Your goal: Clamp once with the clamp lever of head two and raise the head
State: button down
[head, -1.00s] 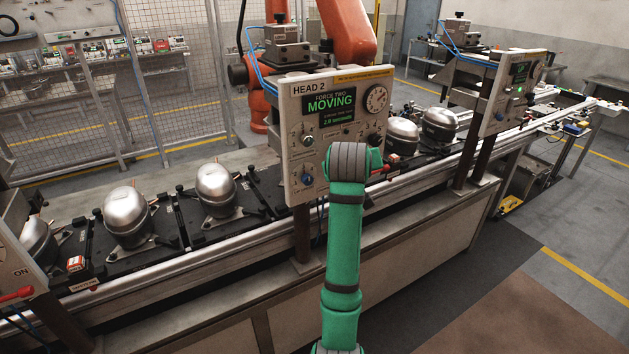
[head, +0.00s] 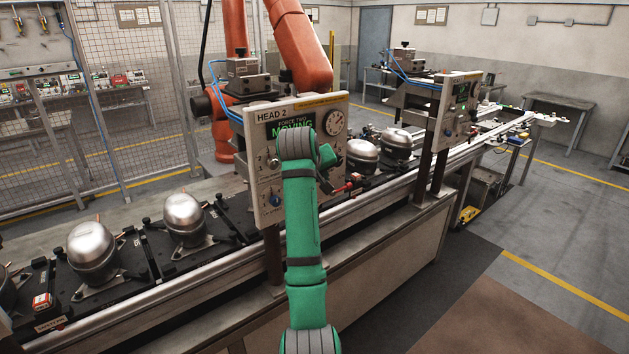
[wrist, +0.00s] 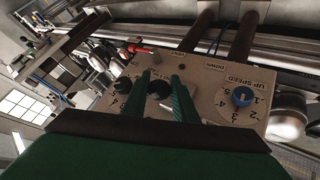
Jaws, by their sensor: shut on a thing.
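The head two panel (head: 255,125) stands on a post at the line. Its screen reads "FORCE TWO MOVING", partly covered by my arm. The clamp lever (head: 345,187) with a red handle sticks out at the panel's lower right; it also shows in the wrist view (wrist: 140,50), apart from my fingers. My gripper (wrist: 161,77) is at the panel face, its two green fingers on either side of a black dial (wrist: 159,91) and shut on it. In the head view my own arm hides the gripper and this dial. A blue up-speed knob (wrist: 242,97) sits to one side.
Silver compressors (head: 184,220) sit on black pallets along the conveyor, left and right of the panel. Another head panel (head: 459,110) stands farther right. An orange robot arm (head: 300,45) is behind the panel. The floor at right (head: 560,240) is clear.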

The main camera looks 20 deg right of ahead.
jog(key=shift+d+r, duration=0.1)
jog(key=shift+r, duration=0.25)
jog(key=c, duration=1.5)
grip_release()
jog(key=shift+o, duration=0.2)
jog(key=shift+f, duration=0.15)
jog(key=v, duration=1)
jog(key=shift+s+a, duration=0.3)
